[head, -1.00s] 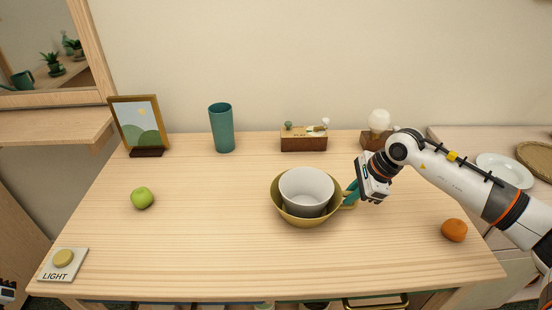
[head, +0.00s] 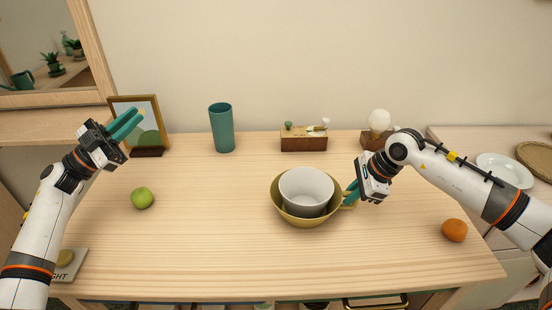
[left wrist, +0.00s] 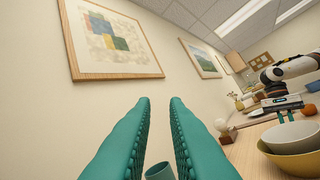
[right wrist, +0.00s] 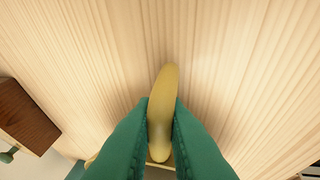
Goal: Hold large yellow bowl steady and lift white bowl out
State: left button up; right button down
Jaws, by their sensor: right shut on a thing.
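The large yellow bowl (head: 297,219) stands on the table, right of its middle. The white bowl (head: 306,188) sits inside it, its rim above the yellow one. Both bowls show at the right edge of the left wrist view, the white (left wrist: 290,136) in the yellow (left wrist: 296,163). My right gripper (head: 350,194) is shut on the yellow bowl's handle at its right side; the right wrist view shows the handle (right wrist: 162,115) between the fingers. My left gripper (head: 126,124) is raised at the far left, away from the bowls. Its fingers (left wrist: 159,105) are apart with nothing between them.
A green apple (head: 142,197) lies at left, an orange (head: 454,230) at right. A picture frame (head: 153,112), teal cup (head: 222,128), wooden box (head: 303,140) and round-topped lamp (head: 379,122) line the back. The table (head: 215,235) is clear between apple and bowls.

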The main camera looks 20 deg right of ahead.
pick_arm(q)
jog(key=s+d+m+g+y, duration=0.3)
jog(key=s+d+m+g, duration=0.1)
jog(key=d, duration=0.5)
jog(key=s+d+f+m+g+y, duration=0.1)
jog(key=s+d+m+g+y, duration=0.3)
jog(key=d, duration=0.5)
jog(key=s+d+m+g+y, duration=0.3)
jog(key=s+d+m+g, duration=0.15)
jog(key=d, duration=0.45)
jog(key=d+f+t+y, duration=0.1)
jog(key=f+y, duration=0.2)
jog(key=f, duration=0.2)
jog(key=s+d+f+m+t+y, duration=0.1)
jog(key=f+t+y, duration=0.1)
jog(key=f, duration=0.3)
jog(key=s+d+f+m+t+y, duration=0.1)
jog(key=d+f+t+y, duration=0.1)
jog(key=f+y, duration=0.2)
jog(key=shift+d+f+m+y, duration=0.1)
jog(key=shift+f+m+y, duration=0.2)
jog(key=shift+f, duration=0.65)
